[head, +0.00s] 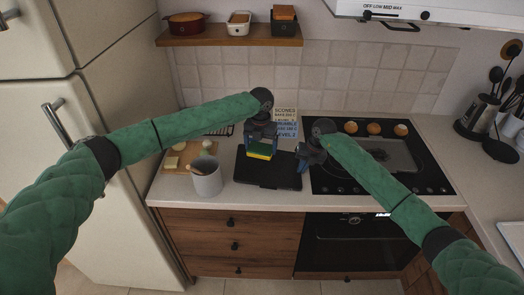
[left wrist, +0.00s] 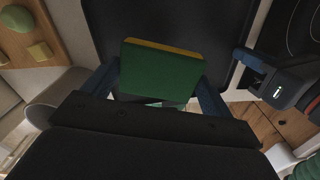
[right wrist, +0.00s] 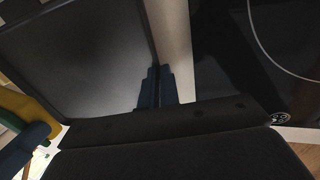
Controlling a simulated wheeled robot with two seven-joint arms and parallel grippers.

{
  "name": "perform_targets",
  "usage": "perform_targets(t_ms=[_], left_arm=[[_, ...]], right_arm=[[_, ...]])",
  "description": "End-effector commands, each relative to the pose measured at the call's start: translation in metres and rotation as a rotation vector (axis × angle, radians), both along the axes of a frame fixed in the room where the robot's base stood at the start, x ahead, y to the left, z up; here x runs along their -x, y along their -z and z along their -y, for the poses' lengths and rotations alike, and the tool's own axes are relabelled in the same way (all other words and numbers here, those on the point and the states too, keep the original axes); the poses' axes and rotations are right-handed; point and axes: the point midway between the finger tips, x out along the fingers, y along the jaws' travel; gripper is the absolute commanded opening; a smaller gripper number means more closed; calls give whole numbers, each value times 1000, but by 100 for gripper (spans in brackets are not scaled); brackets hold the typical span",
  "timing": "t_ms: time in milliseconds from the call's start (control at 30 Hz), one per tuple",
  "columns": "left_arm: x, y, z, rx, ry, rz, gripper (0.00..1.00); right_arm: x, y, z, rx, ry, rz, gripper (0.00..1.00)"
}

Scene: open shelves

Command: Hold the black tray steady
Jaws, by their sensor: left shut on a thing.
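The black tray (head: 285,180) lies flat on the counter left of the stove. It fills much of the left wrist view (left wrist: 105,25) and the left of the right wrist view (right wrist: 75,55). My left gripper (head: 261,147) is shut on a green and yellow sponge (left wrist: 160,72) and holds it over the tray. The sponge also shows in the head view (head: 261,149). My right gripper (right wrist: 157,82) is at the tray's right edge, its fingers close together on the rim. The exact contact is partly hidden.
A grey mug (head: 207,180) stands just left of the tray. A wooden board (head: 178,158) with food pieces lies behind it. A recipe card (head: 286,120) stands behind the tray.

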Motion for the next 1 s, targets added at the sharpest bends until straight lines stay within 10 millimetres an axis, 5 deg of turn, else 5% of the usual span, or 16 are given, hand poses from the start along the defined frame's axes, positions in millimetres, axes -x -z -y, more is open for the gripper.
perform_targets(t_ms=[67,233,633,1000], left_arm=[[0,0,0,0,0,0,67],[0,0,0,0,0,0,67],[0,0,0,0,0,0,67],[0,0,0,0,0,0,67]], right_arm=[[0,-1,0,-1,0,1,0],[0,-1,0,-1,0,1,29],[-1,-8,3,-1,0,2,29],[-1,-70,22,1,0,3,29]])
